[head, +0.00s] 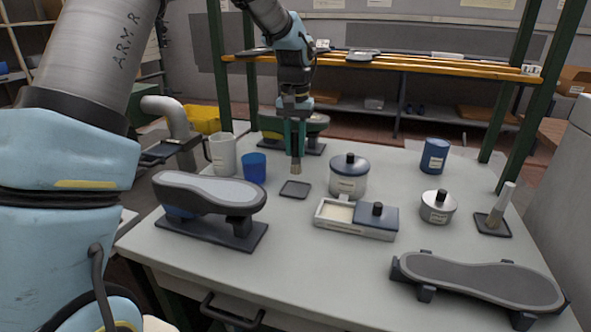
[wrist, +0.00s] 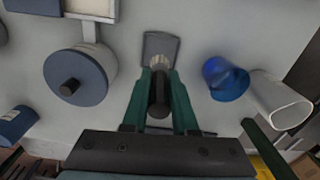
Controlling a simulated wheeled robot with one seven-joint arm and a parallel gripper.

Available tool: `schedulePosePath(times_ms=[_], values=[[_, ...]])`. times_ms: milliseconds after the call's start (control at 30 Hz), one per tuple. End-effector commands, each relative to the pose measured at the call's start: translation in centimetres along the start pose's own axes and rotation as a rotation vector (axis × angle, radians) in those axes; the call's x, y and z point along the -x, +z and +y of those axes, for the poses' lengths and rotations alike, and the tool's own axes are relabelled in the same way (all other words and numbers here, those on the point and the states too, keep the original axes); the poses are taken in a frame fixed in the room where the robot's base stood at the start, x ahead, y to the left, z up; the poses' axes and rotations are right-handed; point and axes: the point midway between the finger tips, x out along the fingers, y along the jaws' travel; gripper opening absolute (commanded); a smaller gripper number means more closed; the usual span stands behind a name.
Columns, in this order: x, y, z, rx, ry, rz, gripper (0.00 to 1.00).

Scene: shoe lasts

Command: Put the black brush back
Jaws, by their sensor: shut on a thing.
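My gripper (head: 296,145) is shut on the black brush (head: 296,167), holding it upright with its pale bristles down. In the wrist view the green fingers of my gripper (wrist: 160,98) close on the black handle of the brush (wrist: 158,92). A small dark square pad (head: 295,189) lies on the table just in front of and below the bristles. It also shows past the bristles in the wrist view (wrist: 161,44). In the head view a small gap shows between the bristle tips and the pad.
A blue cup (head: 254,168) and a white cup (head: 222,154) stand to the left, a lidded jar (head: 348,177) close on the right. A divided box (head: 357,219) lies in front. A pale-handled brush (head: 497,210) stands on another pad at far right. Shoe lasts lie around.

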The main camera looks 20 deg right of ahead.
Motion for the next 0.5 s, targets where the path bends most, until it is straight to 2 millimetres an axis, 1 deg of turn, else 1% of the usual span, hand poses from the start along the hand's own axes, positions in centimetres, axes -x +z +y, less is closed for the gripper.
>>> schedulePosePath(times_ms=[100,267,400,500], values=[[-1.2,0.0,0.0,-0.001,-0.001,-0.002,0.0],[-2.4,0.1,0.0,-0.001,-0.001,-0.002,0.0],[-4.4,0.1,0.0,0.0,-0.001,-0.003,0.0],[-5.3,0.1,0.0,0.0,-0.001,-0.001,0.0]])
